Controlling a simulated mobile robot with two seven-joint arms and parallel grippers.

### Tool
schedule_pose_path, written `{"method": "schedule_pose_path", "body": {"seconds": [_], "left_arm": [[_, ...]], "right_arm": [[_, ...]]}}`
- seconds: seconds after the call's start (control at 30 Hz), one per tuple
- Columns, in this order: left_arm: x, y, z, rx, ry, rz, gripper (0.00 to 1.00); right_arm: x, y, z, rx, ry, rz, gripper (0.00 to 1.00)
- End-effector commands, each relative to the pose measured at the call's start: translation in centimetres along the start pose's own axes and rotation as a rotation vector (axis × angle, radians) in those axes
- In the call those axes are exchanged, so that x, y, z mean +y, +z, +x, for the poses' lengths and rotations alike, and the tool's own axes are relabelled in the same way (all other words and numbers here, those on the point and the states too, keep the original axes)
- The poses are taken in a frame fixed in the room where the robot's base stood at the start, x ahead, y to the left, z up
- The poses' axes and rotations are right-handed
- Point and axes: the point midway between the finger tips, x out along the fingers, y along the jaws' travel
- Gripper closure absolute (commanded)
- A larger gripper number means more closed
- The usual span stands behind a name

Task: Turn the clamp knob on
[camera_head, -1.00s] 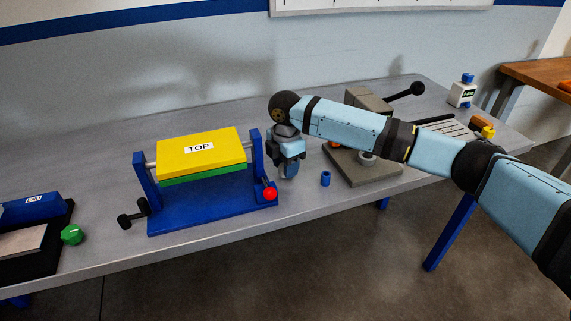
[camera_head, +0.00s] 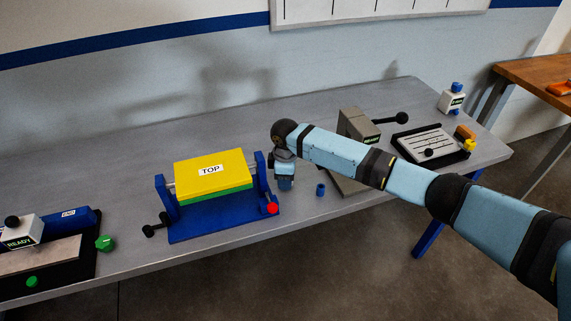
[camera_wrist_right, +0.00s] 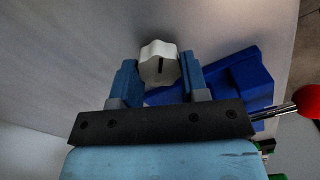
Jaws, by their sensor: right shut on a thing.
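The clamp knob (camera_wrist_right: 159,56), pale with lobed edges and a dark slot mark, sits between the two blue fingers of my right gripper (camera_wrist_right: 157,75) in the right wrist view. The gripper is shut on it. In the head view my right gripper (camera_head: 284,183) points down beside the right post of the blue fixture (camera_head: 190,229) and hides the knob. The fixture holds a yellow block (camera_head: 225,180) labelled TOP over a green layer. A red ball handle (camera_head: 272,208) is at the fixture's front right. My left gripper is not in view.
A small blue cylinder (camera_head: 320,190) stands right of my right gripper. A grey machine (camera_head: 357,125) with a black-balled lever is behind my right arm. A black tray (camera_head: 451,153) lies farther right. A READY box (camera_head: 22,232) and green knob (camera_head: 105,243) are at left.

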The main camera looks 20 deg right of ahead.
Motion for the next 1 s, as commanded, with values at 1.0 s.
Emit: {"method": "schedule_pose_path", "body": {"seconds": [1.0], "left_arm": [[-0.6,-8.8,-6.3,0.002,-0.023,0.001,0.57]], "right_arm": [[0.1,0.0,-0.2,-0.001,-0.001,0.824,0.83]]}}
